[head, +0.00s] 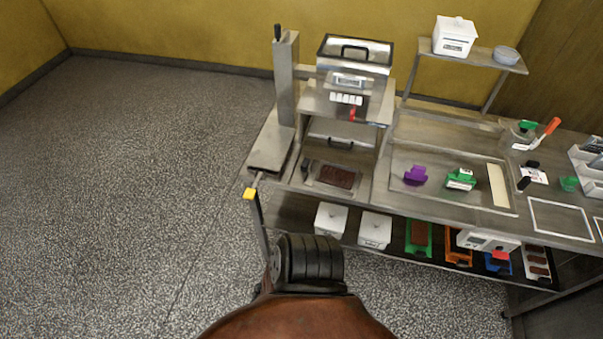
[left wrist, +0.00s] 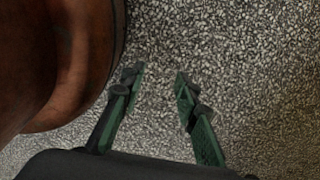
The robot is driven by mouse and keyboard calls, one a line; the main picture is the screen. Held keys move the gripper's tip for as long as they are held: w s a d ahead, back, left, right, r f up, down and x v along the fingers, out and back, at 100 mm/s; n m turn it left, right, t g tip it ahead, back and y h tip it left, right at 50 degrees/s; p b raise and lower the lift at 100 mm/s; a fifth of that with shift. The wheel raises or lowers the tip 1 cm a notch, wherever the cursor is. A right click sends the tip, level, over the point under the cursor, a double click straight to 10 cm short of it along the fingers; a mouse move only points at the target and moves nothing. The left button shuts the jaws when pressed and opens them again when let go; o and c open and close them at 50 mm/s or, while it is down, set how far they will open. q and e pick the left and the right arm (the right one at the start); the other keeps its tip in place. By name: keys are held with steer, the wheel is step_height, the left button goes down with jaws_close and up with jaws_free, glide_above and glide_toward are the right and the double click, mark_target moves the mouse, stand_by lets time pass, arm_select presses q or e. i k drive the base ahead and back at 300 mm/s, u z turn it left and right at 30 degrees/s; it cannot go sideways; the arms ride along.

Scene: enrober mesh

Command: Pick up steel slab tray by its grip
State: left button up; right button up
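A small steel tray (head: 316,186) with a dark brown slab (head: 337,177) in it lies on the bench, in front of the steel machine. A dark upright piece (head: 306,165) at its left end looks like its grip, but it is small in the head view. My left gripper (left wrist: 158,75) shows only in the left wrist view. Its green fingers are apart with nothing between them, and speckled floor lies behind them. The tray is not in that view. My right gripper is in neither view.
The machine (head: 346,100) stands behind the tray, with a steel post (head: 287,80) at left. A purple piece (head: 415,175) and a green piece (head: 461,179) lie to the right. White tubs (head: 331,219) and coloured trays fill the lower shelf. Floor (head: 150,190) at left is clear.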

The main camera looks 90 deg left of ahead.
mark_target(331, 174)
steer(key=u, duration=2.7)
steer(key=k, duration=0.45)
steer(key=u, duration=1.6)
steer(key=i, duration=0.75)
steer(key=z, duration=0.1)
